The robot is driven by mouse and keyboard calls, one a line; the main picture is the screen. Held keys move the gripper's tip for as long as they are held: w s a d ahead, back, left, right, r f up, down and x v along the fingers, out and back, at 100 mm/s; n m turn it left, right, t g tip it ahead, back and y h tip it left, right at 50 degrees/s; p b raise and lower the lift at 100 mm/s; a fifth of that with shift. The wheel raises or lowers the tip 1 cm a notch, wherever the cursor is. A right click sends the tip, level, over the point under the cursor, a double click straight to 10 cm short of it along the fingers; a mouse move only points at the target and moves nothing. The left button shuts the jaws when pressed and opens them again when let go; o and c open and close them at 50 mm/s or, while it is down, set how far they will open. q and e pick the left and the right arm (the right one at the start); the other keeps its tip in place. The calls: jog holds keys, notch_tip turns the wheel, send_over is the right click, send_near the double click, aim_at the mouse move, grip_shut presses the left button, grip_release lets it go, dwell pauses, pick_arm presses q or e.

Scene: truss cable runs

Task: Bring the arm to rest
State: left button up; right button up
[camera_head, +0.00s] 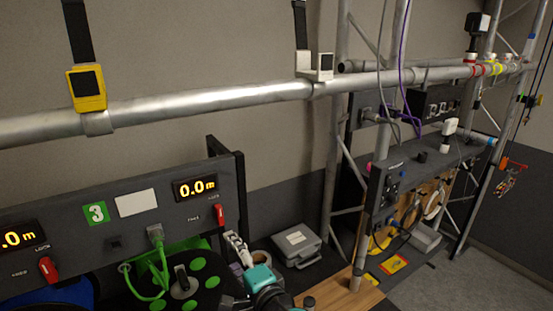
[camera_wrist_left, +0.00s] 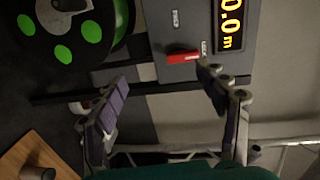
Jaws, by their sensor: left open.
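My left gripper (camera_head: 237,248) shows low in the middle of the head view, beyond a teal part of my arm. It is in front of the panel, beside the black reel. In the left wrist view its two fingers (camera_wrist_left: 163,76) stand wide apart with nothing between them. The dark panel edge and red lever lie beyond the fingertips. My right gripper is in neither view.
A dark panel (camera_head: 138,228) with red levers and displays reading 0.0 m stands left. A black reel (camera_head: 215,268) with green dots and a green cable is below it. A grey case (camera_head: 297,244) lies behind. A silver truss tube (camera_head: 210,102) runs above.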

pick_arm(q)
jog(key=s+a+f+n+g+h+b, duration=0.25)
jog(key=s+a+f, duration=0.2)
jog(key=f, duration=0.35)
jog(key=s+a+f+n+g+h+b, duration=0.1)
jog(key=s+a+f+n+g+b, duration=0.15)
jog(key=a+f, duration=0.35)
jog(key=s+d+f+n+g+h+b, duration=0.1)
jog(key=s+d+f+n+h+b, duration=0.3)
jog(key=s+f, duration=0.4)
jog(key=shift+s+d+f+n+g+h, duration=0.35)
jog(key=shift+f+n+h, duration=0.45)
jog(key=shift+f+h, duration=0.35)
